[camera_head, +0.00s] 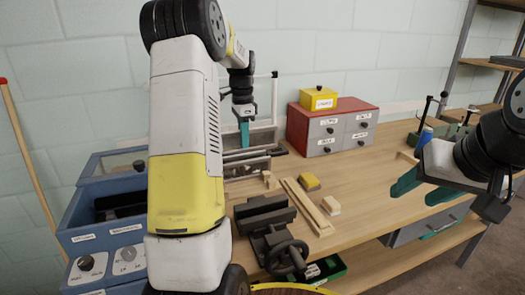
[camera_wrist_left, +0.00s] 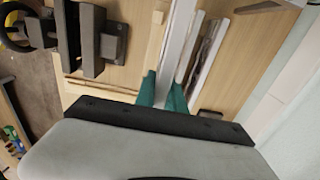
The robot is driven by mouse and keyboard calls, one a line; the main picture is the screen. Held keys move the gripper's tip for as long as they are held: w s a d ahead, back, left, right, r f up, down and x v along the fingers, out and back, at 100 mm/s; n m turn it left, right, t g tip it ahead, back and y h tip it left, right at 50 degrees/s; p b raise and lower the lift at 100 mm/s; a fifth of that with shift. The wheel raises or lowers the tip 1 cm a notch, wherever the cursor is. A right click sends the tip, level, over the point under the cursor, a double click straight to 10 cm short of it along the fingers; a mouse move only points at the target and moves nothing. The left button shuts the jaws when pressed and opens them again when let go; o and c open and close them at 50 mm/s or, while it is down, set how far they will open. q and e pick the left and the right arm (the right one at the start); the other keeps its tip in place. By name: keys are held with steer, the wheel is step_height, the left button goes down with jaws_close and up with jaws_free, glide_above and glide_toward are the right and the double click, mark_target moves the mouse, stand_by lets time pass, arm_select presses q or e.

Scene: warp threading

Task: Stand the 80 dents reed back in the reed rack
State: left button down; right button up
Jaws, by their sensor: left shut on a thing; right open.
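My left gripper (camera_head: 244,134) points down at the back of the bench, near the wall. In the left wrist view its teal fingers (camera_wrist_left: 161,92) are shut on a long, pale, narrow bar, which I take to be the reed (camera_wrist_left: 179,42); no dent label is readable. The slatted frame at the back of the bench looks like the reed rack (camera_head: 252,168); its slats also show beside the reed in the left wrist view (camera_wrist_left: 207,48). I cannot tell whether the reed touches the rack. My right gripper (camera_head: 418,188) is open and empty above the bench's right side.
A red drawer cabinet (camera_head: 333,124) with a yellow box (camera_head: 319,98) on top stands right of the rack. A dark vise (camera_head: 268,230) is at the front edge. Wooden strips (camera_head: 308,207) and small blocks lie mid-bench. A blue cabinet (camera_head: 103,215) stands left. The bench's right middle is clear.

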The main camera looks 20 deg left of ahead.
arm_select(q)
steer(key=shift+w+f, duration=0.1)
steer(key=shift+f, duration=7.1)
steer(key=shift+f, duration=0.45)
steer(key=c, duration=1.3)
jaws_free()
